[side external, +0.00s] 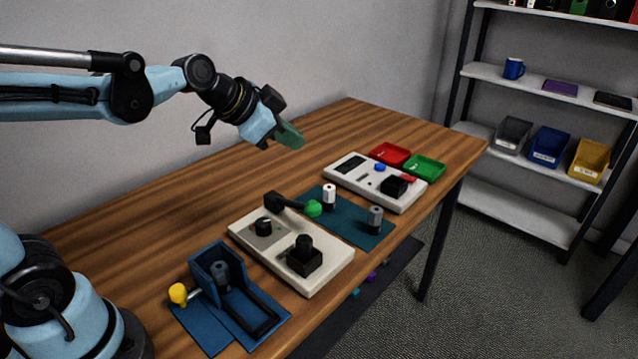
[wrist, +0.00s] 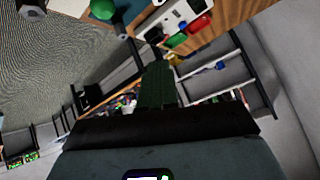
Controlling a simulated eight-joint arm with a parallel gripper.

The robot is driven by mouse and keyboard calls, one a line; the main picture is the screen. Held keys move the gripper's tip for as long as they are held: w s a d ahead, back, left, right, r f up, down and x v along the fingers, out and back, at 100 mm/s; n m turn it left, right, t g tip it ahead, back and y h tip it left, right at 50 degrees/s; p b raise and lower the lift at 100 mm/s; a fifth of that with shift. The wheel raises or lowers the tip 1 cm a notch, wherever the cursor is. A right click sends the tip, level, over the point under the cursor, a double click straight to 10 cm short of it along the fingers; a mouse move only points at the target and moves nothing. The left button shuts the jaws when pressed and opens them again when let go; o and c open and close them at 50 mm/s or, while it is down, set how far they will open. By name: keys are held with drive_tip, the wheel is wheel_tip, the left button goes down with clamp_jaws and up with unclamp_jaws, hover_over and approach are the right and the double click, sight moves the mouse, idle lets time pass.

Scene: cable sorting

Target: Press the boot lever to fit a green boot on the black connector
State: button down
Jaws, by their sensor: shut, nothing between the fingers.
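A black lever (side external: 282,201) with a green ball end (side external: 313,208) stands at the back of a cream panel (side external: 325,272). The green ball also shows at the top left of the wrist view (wrist: 102,9). No green boot can be made out. My gripper (side external: 291,137) is shut and empty, high above the table and clear of the lever. Its green fingers (wrist: 158,85) lie together in the wrist view.
A blue holder (side external: 215,265) with a yellow knob (side external: 178,293) stands at the near left. A teal mat (side external: 345,226) carries a white cylinder (side external: 329,195) and a grey one (side external: 375,218). Beyond are a white device (side external: 350,178), a red tray (side external: 390,153) and a green tray (side external: 425,167).

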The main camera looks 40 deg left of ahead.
sight(308, 204)
wheel_tip(308, 204, down, 8)
drive_tip(key=d, duration=0.2)
drive_tip(key=shift+d, duration=0.25)
drive_tip(key=shift+f, duration=0.2)
idle(2.0)
drive_tip(key=shift+d+f, duration=0.15)
drive_tip(key=shift+f, duration=0.15)
drive_tip(key=shift+d+f, duration=0.3)
drive_tip(key=shift+f, duration=0.55)
drive_tip(key=shift+d+f, duration=0.25)
drive_tip(key=shift+f, duration=0.6)
idle(2.2)
